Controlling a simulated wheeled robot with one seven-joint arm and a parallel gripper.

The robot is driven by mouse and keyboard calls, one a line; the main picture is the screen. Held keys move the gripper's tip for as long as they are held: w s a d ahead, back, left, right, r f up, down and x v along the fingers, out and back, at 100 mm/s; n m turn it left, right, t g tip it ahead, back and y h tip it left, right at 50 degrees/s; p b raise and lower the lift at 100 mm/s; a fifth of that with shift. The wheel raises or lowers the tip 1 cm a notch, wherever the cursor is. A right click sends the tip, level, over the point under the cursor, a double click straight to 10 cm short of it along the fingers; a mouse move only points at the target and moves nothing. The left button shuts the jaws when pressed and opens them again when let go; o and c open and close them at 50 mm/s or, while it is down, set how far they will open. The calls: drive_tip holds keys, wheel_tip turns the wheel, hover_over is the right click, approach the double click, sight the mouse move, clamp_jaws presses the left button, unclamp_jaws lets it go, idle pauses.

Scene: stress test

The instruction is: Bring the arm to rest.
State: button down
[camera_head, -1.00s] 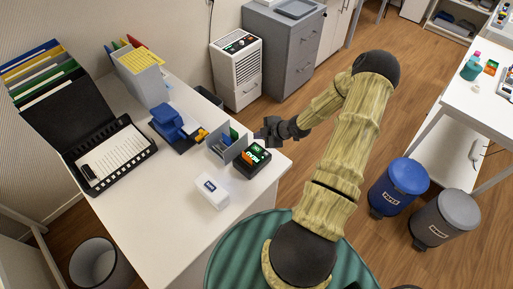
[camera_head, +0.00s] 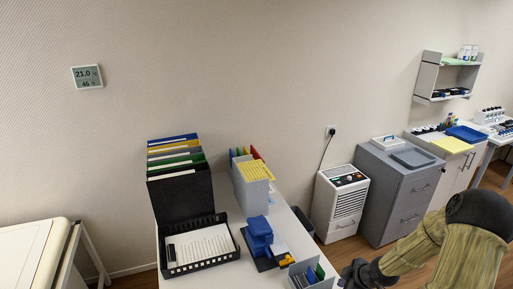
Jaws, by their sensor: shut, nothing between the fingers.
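My arm (camera_head: 431,248), in a straw-coloured textured cover with dark joints, comes in at the lower right and reaches left. My dark gripper (camera_head: 347,276) is at the bottom edge, right beside a grey divided holder (camera_head: 318,281) at the desk's right side. The gripper is shut with nothing seen in it. Its lower part is cut off by the frame, and I cannot tell whether it touches the holder.
The white desk (camera_head: 289,236) carries a black tray with paper (camera_head: 201,246), a file box (camera_head: 181,200) and a blue device (camera_head: 258,236). A white appliance (camera_head: 339,205) and grey cabinet (camera_head: 399,200) stand behind. The open floor beside the desk shows only partly.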

drive_tip(key=s+a+r+m+g+h, duration=0.1)
drive_tip(key=s+a+r+m, duration=0.5)
drive_tip(key=s+r, duration=0.2)
drive_tip(key=s+a+r+m+g+h, duration=0.1)
drive_tip(key=s+a+r+m, duration=0.5)
drive_tip(key=r, duration=0.5)
drive_tip(key=shift+s+a+r+m+g+h, duration=0.15)
drive_tip(key=shift+s+a+m+g+h, duration=0.15)
drive_tip(key=shift+s+a, duration=0.55)
drive_tip(key=shift+s+d, duration=0.15)
drive_tip(key=shift+d, duration=0.1)
